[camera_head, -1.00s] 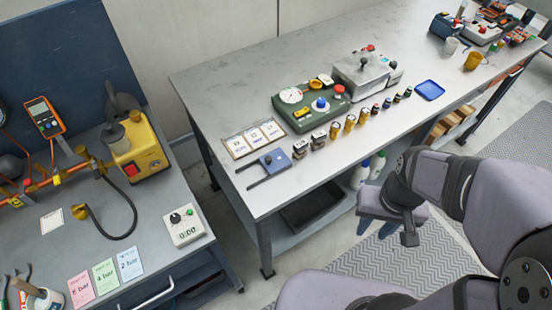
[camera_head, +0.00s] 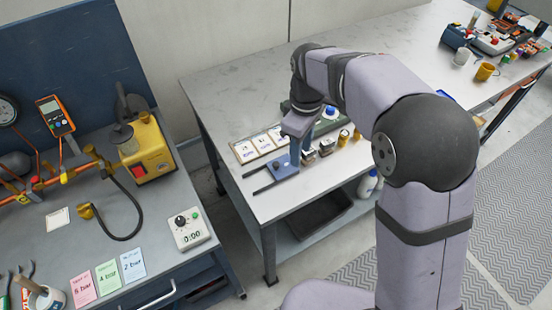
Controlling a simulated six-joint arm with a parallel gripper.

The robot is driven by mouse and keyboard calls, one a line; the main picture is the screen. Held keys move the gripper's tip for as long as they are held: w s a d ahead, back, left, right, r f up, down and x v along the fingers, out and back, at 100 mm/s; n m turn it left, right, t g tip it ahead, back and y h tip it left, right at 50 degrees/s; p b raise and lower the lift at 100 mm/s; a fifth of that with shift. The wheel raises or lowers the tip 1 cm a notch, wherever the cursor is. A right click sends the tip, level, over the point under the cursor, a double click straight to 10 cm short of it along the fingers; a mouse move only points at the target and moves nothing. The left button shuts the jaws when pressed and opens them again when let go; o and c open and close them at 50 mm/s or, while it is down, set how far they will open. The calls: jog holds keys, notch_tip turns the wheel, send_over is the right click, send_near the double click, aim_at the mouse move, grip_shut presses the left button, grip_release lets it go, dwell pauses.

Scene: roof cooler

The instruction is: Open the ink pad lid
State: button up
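I cannot make out for certain which thing is the ink pad. A flat blue plate with two dark rods (camera_head: 282,170) lies near the left front of the grey bench. A small blue flat item (camera_head: 446,94) shows only in part behind my arm, at the right. My gripper (camera_head: 294,160) points down at the blue plate, beside the small dark and silver blocks. Its fingertips are too small and too overlapped to tell whether they touch the plate or are open or shut.
A framed row of white cards (camera_head: 262,144) lies behind the plate. Small dark blocks (camera_head: 326,147) and brass pieces (camera_head: 344,137) stand to the right. A green unit (camera_head: 337,122) is mostly hidden by my arm. The bench's left rear (camera_head: 235,90) is clear.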

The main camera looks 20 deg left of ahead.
aim_at(276, 164)
jog(key=a+n, duration=0.1)
jog(key=a, duration=0.2)
jog(key=a+n, duration=0.2)
jog(key=a, duration=0.1)
jog(key=shift+w+a, duration=0.2)
jog(key=shift+a, duration=0.1)
jog(key=shift+d+f+p, duration=0.1)
jog(key=shift+f+p, duration=0.7)
jog(key=shift+f, duration=2.8)
